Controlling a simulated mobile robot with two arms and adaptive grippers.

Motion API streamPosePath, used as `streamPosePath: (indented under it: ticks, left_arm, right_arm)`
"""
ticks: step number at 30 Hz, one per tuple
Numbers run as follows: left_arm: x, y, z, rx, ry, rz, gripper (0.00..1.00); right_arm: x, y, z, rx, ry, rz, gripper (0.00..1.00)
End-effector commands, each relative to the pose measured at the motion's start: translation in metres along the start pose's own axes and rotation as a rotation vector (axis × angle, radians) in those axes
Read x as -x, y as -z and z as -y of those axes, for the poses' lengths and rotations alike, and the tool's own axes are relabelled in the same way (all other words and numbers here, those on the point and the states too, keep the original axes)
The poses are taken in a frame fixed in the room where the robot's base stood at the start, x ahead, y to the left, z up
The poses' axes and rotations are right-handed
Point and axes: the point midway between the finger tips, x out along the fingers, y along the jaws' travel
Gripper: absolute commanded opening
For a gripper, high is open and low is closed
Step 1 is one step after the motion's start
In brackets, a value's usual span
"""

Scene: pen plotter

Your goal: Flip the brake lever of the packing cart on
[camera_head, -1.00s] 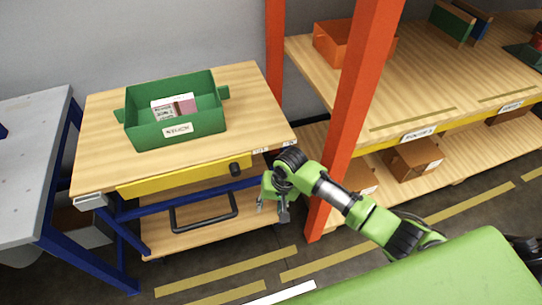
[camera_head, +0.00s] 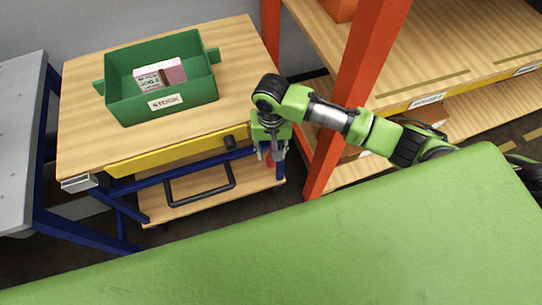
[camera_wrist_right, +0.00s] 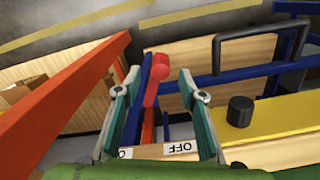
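The packing cart (camera_head: 75,135) has a wooden top and a blue frame, at the left in the head view. Its brake lever (camera_wrist_right: 151,92) is red and shows between my right gripper's fingers in the wrist view; only a bit of red (camera_head: 270,158) shows in the head view. An upside-down OFF label (camera_wrist_right: 181,148) is on the cart edge near the lever; the other label (camera_wrist_right: 125,153) is partly hidden. My right gripper (camera_wrist_right: 160,78) is open at the cart's right front corner, its fingers on both sides of the lever, with no clear contact. My left gripper is out of view.
A green STOCK bin (camera_head: 120,108) with boxes stands on the cart top. An orange shelf post (camera_head: 350,95) is close to the right of my right gripper. The yellow drawer front (camera_head: 170,157) has a black knob (camera_wrist_right: 240,111). A grey table (camera_head: 18,130) stands at the far left.

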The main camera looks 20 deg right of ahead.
Motion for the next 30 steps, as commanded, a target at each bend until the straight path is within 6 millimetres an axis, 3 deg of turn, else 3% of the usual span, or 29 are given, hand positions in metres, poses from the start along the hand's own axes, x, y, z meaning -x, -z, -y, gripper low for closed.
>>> streamPosePath:
  ticks: [7, 19, 23, 30]
  left_arm:
    - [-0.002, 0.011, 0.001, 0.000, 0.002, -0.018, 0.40]
    - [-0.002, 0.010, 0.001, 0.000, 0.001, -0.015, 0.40]
    - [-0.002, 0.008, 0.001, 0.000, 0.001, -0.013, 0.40]
    - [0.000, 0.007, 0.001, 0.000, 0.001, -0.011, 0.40]
  right_arm:
    - [-0.034, -0.001, 0.000, 0.001, 0.000, 0.001, 0.37]
    - [-0.041, 0.000, 0.001, 0.001, 0.001, -0.001, 0.37]
    - [-0.041, 0.000, 0.000, 0.001, 0.001, -0.001, 0.03]
    - [-0.040, 0.000, -0.001, 0.003, 0.000, 0.000, 0.00]
